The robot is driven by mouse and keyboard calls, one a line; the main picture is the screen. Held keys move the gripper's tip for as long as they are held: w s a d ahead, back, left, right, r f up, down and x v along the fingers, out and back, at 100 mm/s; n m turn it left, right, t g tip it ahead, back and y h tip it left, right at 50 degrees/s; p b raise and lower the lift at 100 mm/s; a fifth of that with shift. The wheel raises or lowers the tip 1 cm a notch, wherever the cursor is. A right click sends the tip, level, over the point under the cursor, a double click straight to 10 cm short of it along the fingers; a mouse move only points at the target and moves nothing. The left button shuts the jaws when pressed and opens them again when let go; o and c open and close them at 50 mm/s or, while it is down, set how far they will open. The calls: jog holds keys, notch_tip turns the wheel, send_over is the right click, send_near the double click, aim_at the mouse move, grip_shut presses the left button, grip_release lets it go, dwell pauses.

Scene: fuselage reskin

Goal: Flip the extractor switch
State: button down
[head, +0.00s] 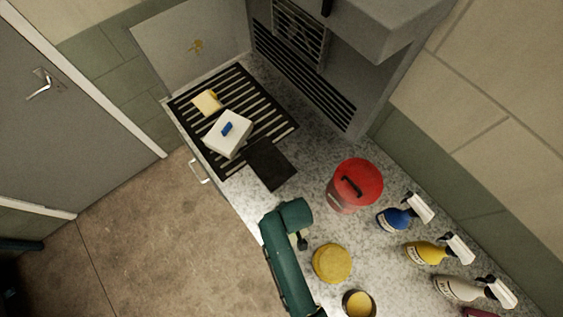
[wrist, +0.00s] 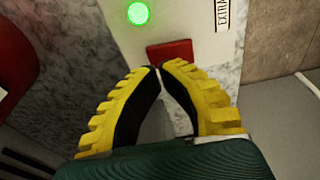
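In the wrist view a pale switch box carries a red switch (wrist: 170,52), a lit round green lamp (wrist: 138,13) and a label (wrist: 223,12) of which only "EXTRA" is readable. My gripper (wrist: 160,68) has yellow ribbed fingers with black inner pads. Its tips are together with nothing seen between them, right at the lower edge of the red switch. I cannot tell whether they touch it. In the head view I cannot make out the switch box, and my fingers are hidden.
In the head view a red lidded bucket (head: 355,185), a yellow round item (head: 332,263) and several spray bottles (head: 427,252) stand on the speckled counter. A white box (head: 228,134) and a sponge (head: 207,102) lie on the slotted grille (head: 190,106) below the hood (head: 360,25).

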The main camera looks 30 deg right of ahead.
jog(key=shift+r+p, duration=1.95)
jog(key=shift+r, duration=0.25)
jog(key=shift+f, duration=0.1)
